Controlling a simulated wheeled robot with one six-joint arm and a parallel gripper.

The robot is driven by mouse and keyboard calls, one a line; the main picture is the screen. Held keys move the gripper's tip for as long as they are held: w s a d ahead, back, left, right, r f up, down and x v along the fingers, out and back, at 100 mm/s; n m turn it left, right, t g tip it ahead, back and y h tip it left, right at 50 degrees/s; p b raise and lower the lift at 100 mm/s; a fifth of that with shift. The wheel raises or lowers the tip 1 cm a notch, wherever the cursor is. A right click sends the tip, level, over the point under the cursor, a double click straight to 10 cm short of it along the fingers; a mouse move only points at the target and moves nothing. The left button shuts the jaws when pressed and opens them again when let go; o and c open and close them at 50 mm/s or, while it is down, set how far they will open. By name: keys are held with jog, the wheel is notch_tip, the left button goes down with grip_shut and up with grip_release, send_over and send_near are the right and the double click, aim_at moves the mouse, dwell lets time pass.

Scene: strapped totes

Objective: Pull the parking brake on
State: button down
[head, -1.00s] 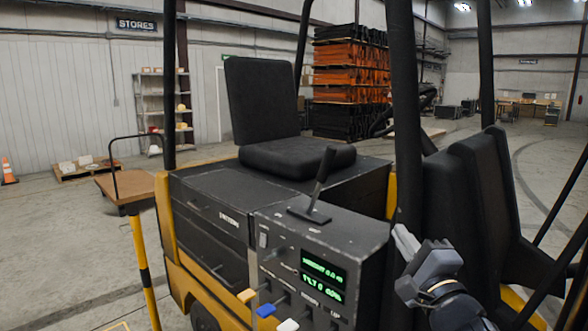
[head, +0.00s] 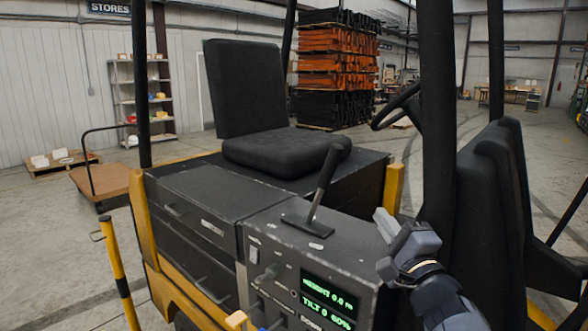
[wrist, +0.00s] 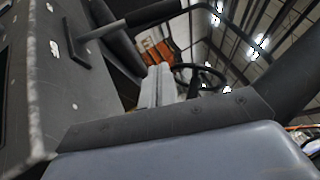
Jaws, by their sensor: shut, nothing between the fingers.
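The parking brake lever (head: 322,185) is a dark stick with a thick grip, rising from a slotted plate on top of the forklift's black console (head: 270,235). It leans up and to the right in the head view. In the wrist view the lever (wrist: 110,28) crosses the upper left. My gripper (head: 384,222) is shut and empty, with pale fingers. It is to the right of the lever and apart from it, near the console's right edge. The fingertips (wrist: 160,80) show mid-frame in the wrist view.
A black roof post (head: 436,110) stands just behind my gripper. The seat (head: 270,150) is behind the lever, and a steering wheel (head: 398,105) is beyond it. The console front has a green display (head: 328,300) and small levers. Black padded backs (head: 495,200) are at right.

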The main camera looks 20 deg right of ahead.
jog(key=a+p+x, duration=0.1)
jog(key=a+x, duration=0.1)
jog(key=x, duration=1)
jog(key=shift+w+a+r, duration=0.25)
jog(key=shift+a+r, duration=0.15)
jog(key=shift+r, duration=0.05)
jog(key=shift+r+p, duration=0.1)
jog(key=shift+p, duration=0.3)
jog(key=w+a+r+n+g+p, duration=0.1)
jog(key=w+a+r+p, duration=0.2)
jog(key=w, duration=0.7)
jog(key=a+p, duration=0.2)
jog(key=a, duration=0.2)
jog(key=shift+w, duration=0.35)
jog(key=shift+a+r, duration=0.15)
